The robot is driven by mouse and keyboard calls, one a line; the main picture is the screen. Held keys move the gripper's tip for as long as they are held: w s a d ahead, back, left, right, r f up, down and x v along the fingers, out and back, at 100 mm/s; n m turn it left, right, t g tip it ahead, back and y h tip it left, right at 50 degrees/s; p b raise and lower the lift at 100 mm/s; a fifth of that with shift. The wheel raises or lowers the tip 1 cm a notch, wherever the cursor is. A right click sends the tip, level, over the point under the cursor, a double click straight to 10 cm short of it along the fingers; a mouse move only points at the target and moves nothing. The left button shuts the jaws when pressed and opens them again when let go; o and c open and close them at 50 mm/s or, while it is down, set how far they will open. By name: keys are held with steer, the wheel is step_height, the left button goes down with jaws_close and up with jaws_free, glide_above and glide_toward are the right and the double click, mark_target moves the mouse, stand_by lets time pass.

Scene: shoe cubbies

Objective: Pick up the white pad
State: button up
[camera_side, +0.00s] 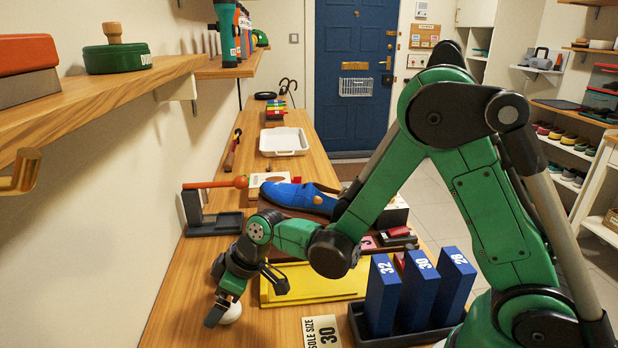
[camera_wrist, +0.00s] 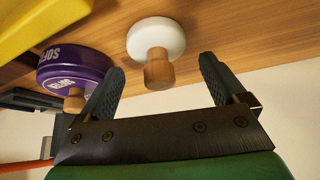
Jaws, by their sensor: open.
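The white pad (camera_wrist: 160,34) is a round disc with a wooden knob, lying on the wooden bench. In the wrist view it is just beyond my gripper (camera_wrist: 162,66), whose two fingers are spread with the knob showing between them. In the side view my gripper (camera_side: 222,312) is low over the near left of the bench. The white pad (camera_side: 233,313) shows there only in part, behind a finger. Contact between the fingers and the pad cannot be made out.
A purple pad (camera_wrist: 72,72) with a wooden knob is close beside the left finger. A yellow board (camera_side: 310,284) lies to the right. Blue upright blocks (camera_side: 419,290) stand in a dark tray. A sign reading 30 (camera_side: 321,332) is near the front edge.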

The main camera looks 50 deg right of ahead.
steer(key=shift+w+a+f, duration=0.2)
steer(key=shift+w+f, duration=0.05)
steer(key=shift+f, duration=0.4)
jaws_close()
steer(key=shift+r, duration=0.15)
